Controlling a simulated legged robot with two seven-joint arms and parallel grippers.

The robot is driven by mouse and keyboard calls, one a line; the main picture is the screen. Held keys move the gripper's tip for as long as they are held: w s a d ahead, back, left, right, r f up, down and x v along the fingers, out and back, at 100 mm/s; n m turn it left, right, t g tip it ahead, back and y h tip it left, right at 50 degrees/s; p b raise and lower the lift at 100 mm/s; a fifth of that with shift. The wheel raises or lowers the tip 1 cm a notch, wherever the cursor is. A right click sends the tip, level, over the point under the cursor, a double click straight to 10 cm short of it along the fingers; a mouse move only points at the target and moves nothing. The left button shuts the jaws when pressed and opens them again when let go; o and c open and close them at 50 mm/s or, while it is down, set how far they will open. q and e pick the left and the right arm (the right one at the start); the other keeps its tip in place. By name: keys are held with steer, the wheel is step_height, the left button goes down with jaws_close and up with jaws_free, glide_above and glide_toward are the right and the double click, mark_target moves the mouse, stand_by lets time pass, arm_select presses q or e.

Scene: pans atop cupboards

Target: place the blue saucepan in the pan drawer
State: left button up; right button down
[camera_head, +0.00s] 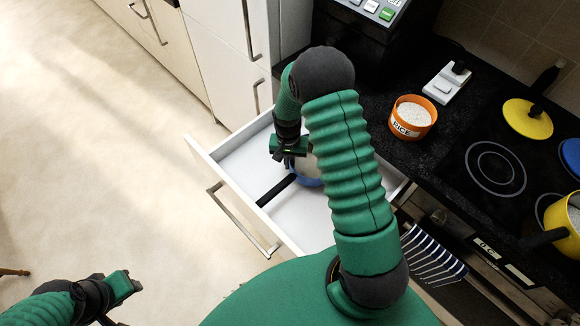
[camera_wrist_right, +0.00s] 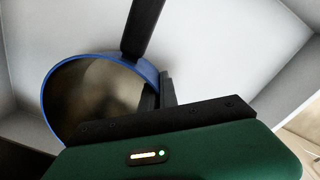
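The blue saucepan (camera_head: 308,181) is inside the open white pan drawer (camera_head: 233,180), partly hidden behind my right arm. Its black handle (camera_head: 276,190) points to the lower left. In the right wrist view its blue rim and dark inside (camera_wrist_right: 95,100) show, with the black handle (camera_wrist_right: 142,28) pointing up. My right gripper (camera_head: 289,160) is over the drawer; its fingers (camera_wrist_right: 157,92) stand close together on either side of the rim, near the handle. Whether the pan touches the drawer floor is unclear. My left gripper (camera_head: 128,287) is away from the drawer, over the floor; its fingers are not clear.
A striped towel (camera_head: 432,256) hangs below.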

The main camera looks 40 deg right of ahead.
step_height(320, 180, down, 3)
steer(key=shift+d+r, duration=0.15)
steer(key=shift+r, duration=0.05)
steer(key=shift+d+f, duration=0.2)
steer(key=shift+d, duration=0.15)
steer(key=c, duration=1.7)
jaws_free()
steer(key=shift+o, duration=0.3)
steer(key=shift+a+r, duration=0.25)
steer(key=shift+a, duration=0.05)
steer(key=r, duration=0.8)
steer(key=shift+w+d+r, duration=0.15)
steer(key=shift+d+r, duration=0.05)
steer(key=shift+r, duration=0.2)
steer(key=s+a+r+n+t, duration=0.1)
steer(key=s+a+r+n, duration=0.3)
steer(key=a, duration=0.3)
steer(key=s+a+r+n+t, duration=0.1)
steer(key=s+a+r+n, duration=0.4)
steer(key=s+a, duration=0.1)
steer(key=shift+s+a+r+t+p, duration=0.3)
steer(key=shift+a+r+t, duration=0.1)
steer(key=shift+a, duration=0.5)
